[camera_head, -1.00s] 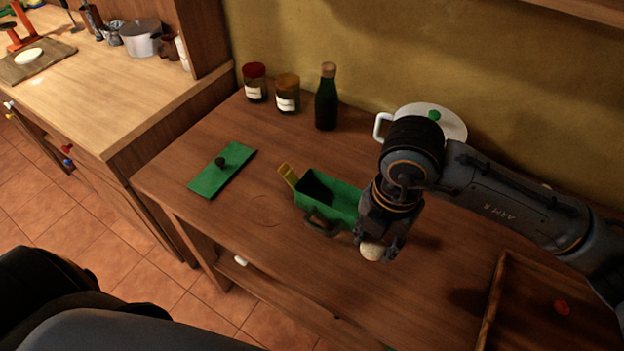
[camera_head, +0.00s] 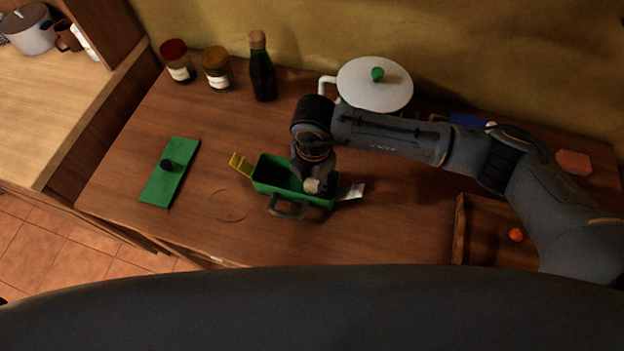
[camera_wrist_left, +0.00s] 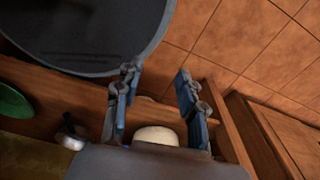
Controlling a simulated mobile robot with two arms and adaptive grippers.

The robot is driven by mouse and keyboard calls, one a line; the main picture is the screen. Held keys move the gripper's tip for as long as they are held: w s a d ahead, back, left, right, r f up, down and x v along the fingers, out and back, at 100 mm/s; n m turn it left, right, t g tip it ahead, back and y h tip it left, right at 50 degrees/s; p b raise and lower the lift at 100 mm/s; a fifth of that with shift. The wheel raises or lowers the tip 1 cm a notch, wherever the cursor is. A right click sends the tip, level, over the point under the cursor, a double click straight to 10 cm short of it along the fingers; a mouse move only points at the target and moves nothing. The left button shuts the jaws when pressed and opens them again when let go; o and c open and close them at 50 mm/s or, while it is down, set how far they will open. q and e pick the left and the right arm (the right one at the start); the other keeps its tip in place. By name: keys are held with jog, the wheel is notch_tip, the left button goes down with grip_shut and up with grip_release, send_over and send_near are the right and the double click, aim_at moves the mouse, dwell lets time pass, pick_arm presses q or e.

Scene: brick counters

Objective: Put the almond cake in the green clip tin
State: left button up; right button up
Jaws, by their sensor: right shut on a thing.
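The green clip tin (camera_head: 266,181) stands open on the wooden table, with a yellow clip (camera_head: 240,165) out at its left end and a pale metallic flap (camera_head: 351,192) at its right. My right gripper (camera_head: 314,184) is shut on the pale round almond cake (camera_head: 312,186), over the right part of the tin's opening. I cannot tell how deep the cake is. My left gripper (camera_wrist_left: 155,105) shows in the left wrist view with its two fingers apart and nothing between them.
Two jars (camera_head: 217,68) and a dark bottle (camera_head: 262,70) stand at the back. A white pot (camera_head: 374,88) with a green knob stands behind my right arm. A wooden tray (camera_head: 459,230) with an orange thing (camera_head: 516,235) is at the right.

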jog(key=shift+f, duration=1.2)
jog(key=o, duration=0.9)
pick_arm(q)
jog(key=shift+w+a+r, duration=0.2)
jog(key=shift+w+a, duration=0.2)
jog(key=shift+w, duration=0.15)
pick_arm(e)
jog(key=shift+o, duration=0.2)
pick_arm(q)
jog(key=shift+r, duration=0.1)
